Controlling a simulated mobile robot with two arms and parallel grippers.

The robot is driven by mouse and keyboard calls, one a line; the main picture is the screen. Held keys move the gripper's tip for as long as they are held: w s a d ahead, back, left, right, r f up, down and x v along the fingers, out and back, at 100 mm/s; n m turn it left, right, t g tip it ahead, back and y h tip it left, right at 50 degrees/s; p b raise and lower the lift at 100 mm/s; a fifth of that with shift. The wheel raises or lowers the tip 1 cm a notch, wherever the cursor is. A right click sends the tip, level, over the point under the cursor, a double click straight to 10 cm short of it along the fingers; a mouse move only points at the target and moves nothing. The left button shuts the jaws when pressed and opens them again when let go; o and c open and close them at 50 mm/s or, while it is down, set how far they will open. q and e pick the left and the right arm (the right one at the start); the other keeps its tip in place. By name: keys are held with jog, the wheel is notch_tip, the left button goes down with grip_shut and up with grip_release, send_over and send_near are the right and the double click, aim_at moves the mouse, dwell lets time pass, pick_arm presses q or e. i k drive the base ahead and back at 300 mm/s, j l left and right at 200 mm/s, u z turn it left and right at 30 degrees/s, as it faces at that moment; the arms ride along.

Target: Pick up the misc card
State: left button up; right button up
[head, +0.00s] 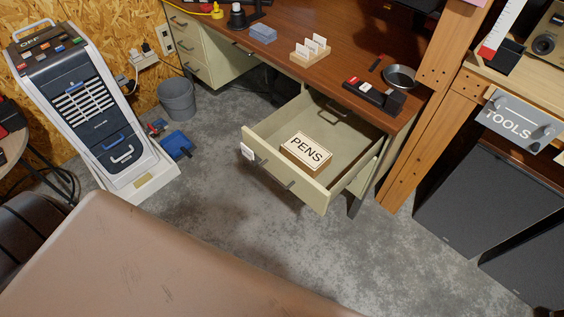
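Small white cards (311,46) stand upright in a light wooden holder (309,60) on the brown desk (345,55). Their lettering is too small to read, so I cannot tell which one is the misc card. A card reading PENS (306,149) is in the open drawer (345,160) below the desk, on a brown block. A small white label (247,151) is on the drawer front. A sign reading TOOLS (512,122) is at the right. Neither of my grippers is in view.
A blue stack (263,34) and a dark tray with a red item (373,95) flank the holder, with a round metal dish (400,77) further right. The open drawer juts over the floor. A brown surface (130,260) fills the lower left. Bare concrete floor (225,190) lies between.

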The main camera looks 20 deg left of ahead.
aim_at(247, 152)
jog(key=u, duration=1.1)
jog(key=i+j+z, duration=0.15)
jog(key=z, duration=0.2)
jog(key=i+j+z, duration=0.1)
jog(key=j+z, duration=0.25)
jog(key=i+j+z, duration=0.1)
jog(key=j+z, duration=0.25)
